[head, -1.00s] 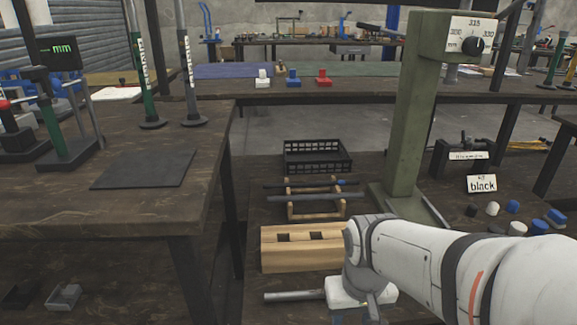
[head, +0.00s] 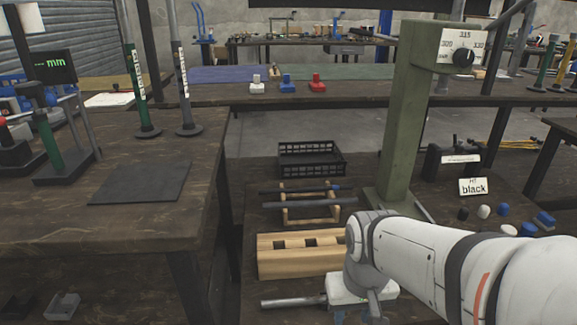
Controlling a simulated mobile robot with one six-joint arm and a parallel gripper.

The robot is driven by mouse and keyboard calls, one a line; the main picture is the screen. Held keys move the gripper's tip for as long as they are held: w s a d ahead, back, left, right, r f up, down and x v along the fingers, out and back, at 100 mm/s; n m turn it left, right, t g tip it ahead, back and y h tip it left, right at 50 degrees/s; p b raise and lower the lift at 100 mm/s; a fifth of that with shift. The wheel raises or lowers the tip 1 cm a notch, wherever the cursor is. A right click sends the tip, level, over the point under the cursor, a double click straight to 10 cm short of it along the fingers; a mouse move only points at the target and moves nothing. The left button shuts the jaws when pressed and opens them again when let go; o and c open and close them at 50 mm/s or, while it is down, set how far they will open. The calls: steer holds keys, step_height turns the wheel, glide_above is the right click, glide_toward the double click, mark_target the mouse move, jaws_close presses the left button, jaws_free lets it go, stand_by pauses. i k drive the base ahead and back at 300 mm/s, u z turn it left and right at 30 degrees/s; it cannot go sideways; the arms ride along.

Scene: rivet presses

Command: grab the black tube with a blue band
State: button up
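Two long dark tubes lie across a wooden rack (head: 286,215) right of centre in the head view. The rear tube (head: 300,189) looks black with a faint bluish part towards its right end; the band is too small to make out clearly. The front tube (head: 300,204) is plain dark grey. My arm comes in from the lower right and bends down at the bottom, nearer than the rack.
A wooden block with square holes (head: 270,262) stands between the rack and my arm. A black crate (head: 311,172) is behind the rack. A green column (head: 405,120) with a dial stands to the right. Small caps (head: 484,211) and a "black" sign (head: 473,187) lie further right.

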mark_target(295, 189)
steer(key=z, duration=1.8)
steer(key=k, duration=1.45)
steer(key=u, duration=1.15)
steer(key=i, duration=1)
steer(key=u, duration=0.1)
